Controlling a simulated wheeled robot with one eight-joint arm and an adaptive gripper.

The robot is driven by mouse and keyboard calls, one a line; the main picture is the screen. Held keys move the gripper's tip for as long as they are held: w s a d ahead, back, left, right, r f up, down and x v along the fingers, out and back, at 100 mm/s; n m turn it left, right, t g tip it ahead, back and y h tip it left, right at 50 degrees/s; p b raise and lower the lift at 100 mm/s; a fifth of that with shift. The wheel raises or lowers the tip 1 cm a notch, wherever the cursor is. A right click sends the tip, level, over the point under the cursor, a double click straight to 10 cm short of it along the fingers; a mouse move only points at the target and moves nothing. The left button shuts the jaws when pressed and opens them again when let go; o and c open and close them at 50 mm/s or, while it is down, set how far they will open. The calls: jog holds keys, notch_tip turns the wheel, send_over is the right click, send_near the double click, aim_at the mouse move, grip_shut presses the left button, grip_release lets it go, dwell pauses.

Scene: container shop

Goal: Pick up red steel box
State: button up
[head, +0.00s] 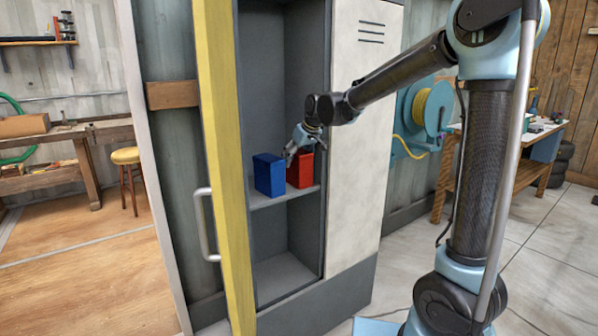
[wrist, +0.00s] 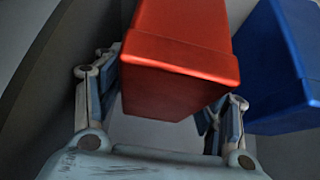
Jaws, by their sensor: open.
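The red steel box (head: 301,170) stands on the locker shelf (head: 262,201), right of a blue box (head: 268,176). In the wrist view the red box (wrist: 180,62) fills the space between and beyond my fingers, with the blue box (wrist: 275,65) to its right. My gripper (head: 300,148) reaches into the locker at the red box and hides part of it. The wrist view shows my gripper (wrist: 160,108) open, with one finger on each side of the red box's near end. I cannot tell whether either finger touches it.
The grey locker's right side is a closed pale panel (head: 364,150). A yellow door (head: 226,150) with a handle stands open at the left of the compartment. The lower compartment (head: 282,272) looks empty. A workbench and a stool (head: 126,157) stand far left.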

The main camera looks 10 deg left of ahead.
jog(key=shift+x, duration=1)
jog(key=c, duration=1.3)
